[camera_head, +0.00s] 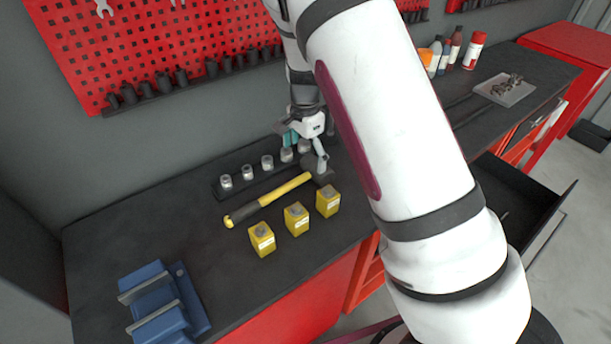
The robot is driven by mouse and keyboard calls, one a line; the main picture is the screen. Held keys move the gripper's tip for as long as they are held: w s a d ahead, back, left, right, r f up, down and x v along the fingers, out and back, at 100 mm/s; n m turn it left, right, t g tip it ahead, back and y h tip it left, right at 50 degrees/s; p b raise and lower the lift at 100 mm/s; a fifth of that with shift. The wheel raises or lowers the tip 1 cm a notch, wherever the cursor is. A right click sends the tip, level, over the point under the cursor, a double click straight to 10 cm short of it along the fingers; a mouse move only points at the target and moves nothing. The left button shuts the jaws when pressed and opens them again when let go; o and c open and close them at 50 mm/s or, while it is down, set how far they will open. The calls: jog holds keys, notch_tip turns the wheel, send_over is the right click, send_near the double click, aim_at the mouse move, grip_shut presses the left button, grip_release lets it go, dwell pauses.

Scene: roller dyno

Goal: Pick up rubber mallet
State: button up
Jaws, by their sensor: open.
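The rubber mallet (285,189) lies on the dark workbench top (200,235). Its yellow handle with black bands runs from lower left to upper right, and its dark head is at the upper right end, partly hidden by a gripper finger. My gripper (305,156) is open and points down at the head end of the mallet. One finger shows in front of the head and the other sits farther back, near the socket rail. I cannot tell whether a finger touches the mallet.
A black rail with several metal sockets (246,172) lies just behind the mallet. Three yellow blocks (296,219) stand in front of it. A blue vise (160,305) is at the front left. Bottles (474,50) and a grey tray (505,90) are at the right. A red pegboard (150,45) stands behind.

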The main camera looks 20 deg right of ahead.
aim_at(305, 174)
jog(key=shift+f+p, duration=0.7)
jog(key=shift+f, duration=2.8)
jog(key=c, duration=2.3)
jog(key=shift+r, duration=0.1)
